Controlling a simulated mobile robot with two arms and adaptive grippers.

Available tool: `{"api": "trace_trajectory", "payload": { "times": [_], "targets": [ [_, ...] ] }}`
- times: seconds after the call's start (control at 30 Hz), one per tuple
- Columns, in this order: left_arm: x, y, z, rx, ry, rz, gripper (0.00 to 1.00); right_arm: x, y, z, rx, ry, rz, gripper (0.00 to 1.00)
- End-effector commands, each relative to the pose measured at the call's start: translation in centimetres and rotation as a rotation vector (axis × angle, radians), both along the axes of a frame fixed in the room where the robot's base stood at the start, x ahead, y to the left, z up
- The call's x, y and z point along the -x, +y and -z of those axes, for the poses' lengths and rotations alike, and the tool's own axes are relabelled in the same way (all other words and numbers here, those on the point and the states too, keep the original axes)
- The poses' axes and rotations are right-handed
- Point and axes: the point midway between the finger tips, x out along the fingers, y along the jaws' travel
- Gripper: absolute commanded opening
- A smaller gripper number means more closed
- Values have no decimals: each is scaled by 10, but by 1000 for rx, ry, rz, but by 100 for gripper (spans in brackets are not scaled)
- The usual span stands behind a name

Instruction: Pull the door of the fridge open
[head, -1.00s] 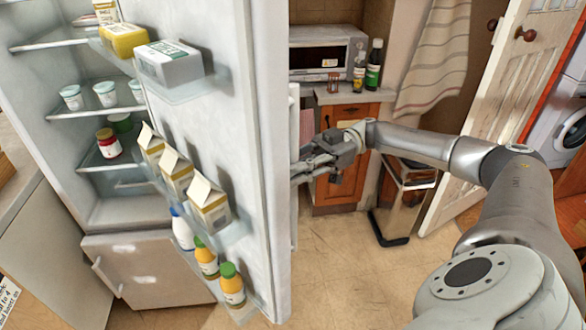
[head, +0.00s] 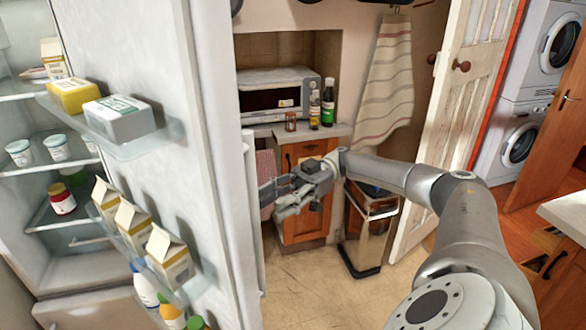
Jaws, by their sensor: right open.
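The fridge door (head: 160,90) stands wide open, its inner side with loaded shelves facing me. The fridge interior (head: 40,215) shows at the left. The door's long upright handle (head: 252,205) shows partly at the door's outer edge. My right gripper (head: 276,203) is open on the outer side of the door, its fingers pointing left towards the handle. The finger ends are close to the handle; I cannot tell whether they touch it. My left gripper is not in view.
Several cartons (head: 132,224) and bottles sit in the door shelves. A microwave (head: 278,95) stands on a counter behind my right gripper. A metal bin (head: 368,225) stands beyond my right arm. A white room door (head: 445,120) is at the right. The tiled floor (head: 310,290) is clear.

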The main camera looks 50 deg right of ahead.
Motion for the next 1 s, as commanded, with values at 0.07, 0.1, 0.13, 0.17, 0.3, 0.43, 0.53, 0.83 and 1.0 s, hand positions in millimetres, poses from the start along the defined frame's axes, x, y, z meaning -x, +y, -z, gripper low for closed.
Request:
{"api": "trace_trajectory", "payload": {
  "times": [0.07,0.1,0.13,0.17,0.3,0.43,0.53,0.83,1.0],
  "targets": [
    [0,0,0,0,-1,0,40,-1,-14,0,0,-3,4,41],
    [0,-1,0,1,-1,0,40,0,-20,0,0,-3,4,41],
    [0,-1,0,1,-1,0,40,1,-25,0,-1,-2,2,41],
    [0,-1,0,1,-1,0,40,1,-29,0,-1,-2,3,41],
    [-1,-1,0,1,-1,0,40,2,-45,0,-1,-4,1,41],
    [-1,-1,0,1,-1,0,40,3,-55,0,0,-2,1,41],
    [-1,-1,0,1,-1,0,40,4,-58,0,0,-1,-1,41],
    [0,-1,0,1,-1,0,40,5,-60,0,0,0,-2,41],
    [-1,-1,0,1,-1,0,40,5,-60,0,0,0,-1,41]
  ]
}}
